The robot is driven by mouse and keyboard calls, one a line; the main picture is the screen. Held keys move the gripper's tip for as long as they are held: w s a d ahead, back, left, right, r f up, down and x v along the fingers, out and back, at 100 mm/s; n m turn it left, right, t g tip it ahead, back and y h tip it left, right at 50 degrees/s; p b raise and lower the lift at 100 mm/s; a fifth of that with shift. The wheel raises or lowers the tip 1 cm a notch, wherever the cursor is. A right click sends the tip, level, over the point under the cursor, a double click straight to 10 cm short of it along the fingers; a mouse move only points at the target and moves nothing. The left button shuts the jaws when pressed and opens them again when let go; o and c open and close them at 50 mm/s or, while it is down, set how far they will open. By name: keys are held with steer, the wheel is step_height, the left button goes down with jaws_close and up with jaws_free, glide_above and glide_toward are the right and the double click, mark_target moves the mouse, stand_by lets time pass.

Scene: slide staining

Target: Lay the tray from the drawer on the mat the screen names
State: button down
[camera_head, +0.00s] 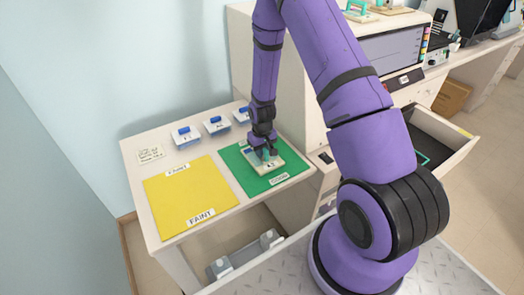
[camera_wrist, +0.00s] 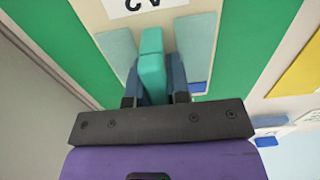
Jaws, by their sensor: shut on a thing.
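My gripper (camera_head: 264,152) is shut on the teal handle (camera_wrist: 152,65) of a pale tray (camera_head: 275,163). The tray has a white label, partly cut off in the wrist view. The tray is level over the green mat (camera_head: 250,185), inside its edges; whether it touches the mat I cannot tell for sure. The yellow mat (camera_head: 190,200) to the left is bare and labelled FAINT. The green mat's label is too small to read surely. An open drawer (camera_head: 462,146) at the right holds a green-edged item. The screen (camera_head: 392,47) behind is too small to read.
Several pale holders with blue handles (camera_head: 186,135) stand along the back of the table. A small note (camera_head: 150,155) lies at the back left. Grey blocks (camera_head: 220,267) sit low below the table front. The yellow mat is free.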

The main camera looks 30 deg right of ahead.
steer(key=c, duration=1.1)
jaws_free()
step_height(320, 180, up, 12)
steer(key=s+a+r+t, duration=0.15)
steer(key=s+r, duration=0.25)
steer(key=r, duration=0.8)
steer(key=s+a+r+t, duration=0.1)
steer(key=s+a+r, duration=0.3)
steer(key=r, duration=0.9)
steer(key=s+a+r+t, duration=0.1)
steer(key=s+r, duration=0.4)
steer(key=s, duration=0.5)
steer(key=s+a+r+t, duration=0.1)
steer(key=s+r, duration=0.5)
steer(key=s, duration=0.4)
steer(key=shift+a+t, duration=0.15)
steer(key=shift+t, duration=0.2)
